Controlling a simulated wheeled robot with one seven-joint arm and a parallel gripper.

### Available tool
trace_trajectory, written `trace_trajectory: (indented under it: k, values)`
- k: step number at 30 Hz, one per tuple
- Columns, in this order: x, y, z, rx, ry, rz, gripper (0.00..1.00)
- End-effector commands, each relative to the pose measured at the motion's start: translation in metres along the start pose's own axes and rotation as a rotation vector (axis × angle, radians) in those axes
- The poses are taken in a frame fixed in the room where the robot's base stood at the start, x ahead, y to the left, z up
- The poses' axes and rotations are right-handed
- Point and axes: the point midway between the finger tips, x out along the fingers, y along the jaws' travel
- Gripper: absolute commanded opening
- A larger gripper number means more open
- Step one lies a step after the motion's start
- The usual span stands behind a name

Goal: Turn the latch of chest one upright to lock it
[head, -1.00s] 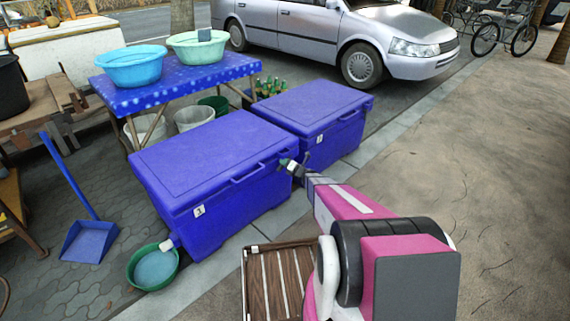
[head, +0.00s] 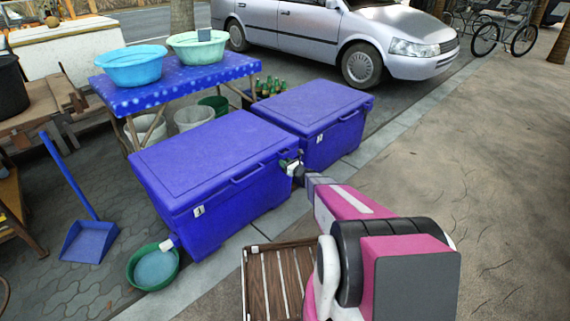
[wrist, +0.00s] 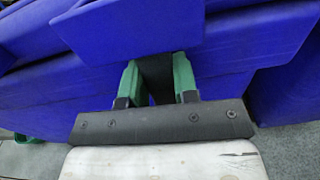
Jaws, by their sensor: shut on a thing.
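Chest one (head: 205,150) is the near blue chest, with a label bearing what looks like a 1 on its left end. My gripper (head: 291,163) is at the right end of its front, just below the lid. In the wrist view, the green fingers of my gripper (wrist: 157,74) are shut on a dark latch (wrist: 156,88) against the blue chest wall (wrist: 230,60). The fingers and wrist cover much of the latch, so its exact tilt cannot be told.
A second blue chest (head: 318,120) stands close behind to the right. A slatted wooden crate (head: 282,283) is on the ground below my arm. A green basin (head: 153,268) sits at the near chest's left end. The pavement on the right is clear.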

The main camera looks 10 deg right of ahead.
Motion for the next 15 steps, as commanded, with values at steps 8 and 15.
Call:
trace_trajectory:
  k: [8, 15]
  values:
    - [-0.0009, -0.0001, -0.0005, -0.074, 0.001, -0.001, 0.04]
    - [-0.001, 0.0, -0.0005, -0.088, 0.001, -0.001, 0.04]
